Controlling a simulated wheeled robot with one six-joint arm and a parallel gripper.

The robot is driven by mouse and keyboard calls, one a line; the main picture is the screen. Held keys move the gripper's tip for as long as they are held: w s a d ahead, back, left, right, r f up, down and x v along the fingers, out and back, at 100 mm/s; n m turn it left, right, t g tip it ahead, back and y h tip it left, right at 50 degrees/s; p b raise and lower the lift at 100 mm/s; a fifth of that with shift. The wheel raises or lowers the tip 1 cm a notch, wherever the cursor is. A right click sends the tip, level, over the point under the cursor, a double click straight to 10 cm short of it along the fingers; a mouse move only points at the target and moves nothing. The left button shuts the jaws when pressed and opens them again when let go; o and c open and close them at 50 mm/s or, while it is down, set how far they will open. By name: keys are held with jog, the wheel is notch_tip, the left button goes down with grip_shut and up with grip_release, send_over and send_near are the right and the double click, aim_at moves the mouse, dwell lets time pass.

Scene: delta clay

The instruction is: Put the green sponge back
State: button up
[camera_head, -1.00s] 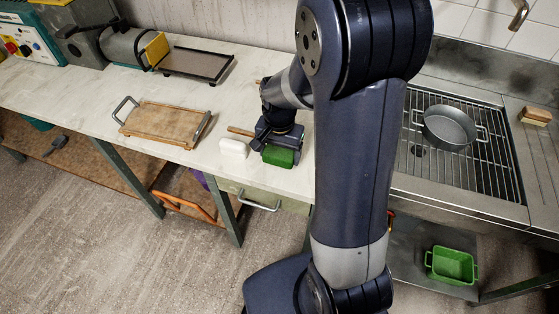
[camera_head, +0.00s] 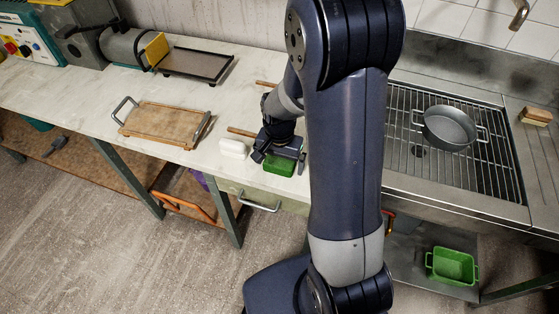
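The green sponge (camera_head: 279,168) is on the pale worktop close to its front edge, just right of a white block (camera_head: 233,148). My gripper (camera_head: 279,159) is right above and behind it, pointing down. Its two fingers show to the left and right of the sponge, spread wider than it, and look open. The gripper body covers the sponge's far side. I cannot tell whether a finger touches it.
A wooden tray with metal handles (camera_head: 162,122) lies to the left, a dark tray (camera_head: 195,64) behind it. Wooden handles (camera_head: 242,132) lie close to the gripper. A pan (camera_head: 447,128) stands on the sink rack (camera_head: 405,165) at right. A green basin (camera_head: 452,266) sits below.

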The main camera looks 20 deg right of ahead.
aim_at(279, 161)
jog(key=shift+r, duration=0.1)
notch_tip(279, 161, up, 12)
jog(key=shift+p, duration=0.4)
jog(key=shift+c, duration=0.6)
